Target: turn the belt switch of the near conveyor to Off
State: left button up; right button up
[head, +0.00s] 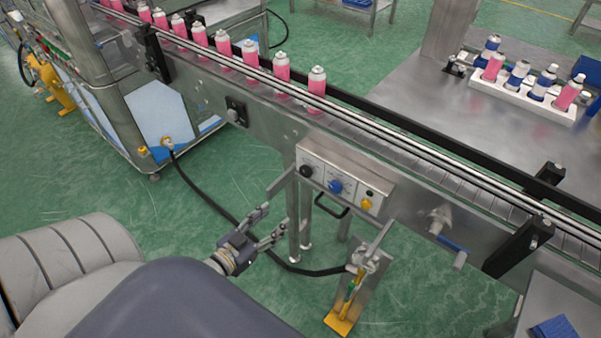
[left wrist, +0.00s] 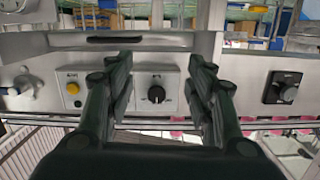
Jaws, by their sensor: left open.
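The near conveyor's control box (head: 345,180) is on the conveyor's side. My left gripper (head: 274,220) is open and empty, short of the box. The right gripper is not visible.
Pink cans (head: 282,67) stand in a row on the conveyor. A hose (head: 200,190) runs over the green floor. A valve with a blue handle (head: 452,243) is right of the box. A white rack (head: 520,98) of cans stands on the far table.

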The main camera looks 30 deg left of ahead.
pick_arm(q)
jog(key=t, duration=0.1)
send_near(304, 173)
jog(key=s+f, duration=0.2)
jog(key=r, duration=0.2)
jog(key=shift+n+t, duration=0.3)
jog(key=w, duration=0.6)
jog(key=w+p, duration=0.1)
jog(key=w, duration=0.2)
jog(key=shift+w+d+f, duration=0.1)
jog(key=shift+d+f, duration=0.15)
jog(key=shift+f, duration=0.05)
jog(key=shift+w, duration=0.55)
jog(key=shift+w+d, duration=0.1)
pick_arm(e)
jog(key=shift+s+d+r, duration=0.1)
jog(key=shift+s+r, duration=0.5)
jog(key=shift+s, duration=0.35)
pick_arm(q)
jog(key=c, duration=1.1)
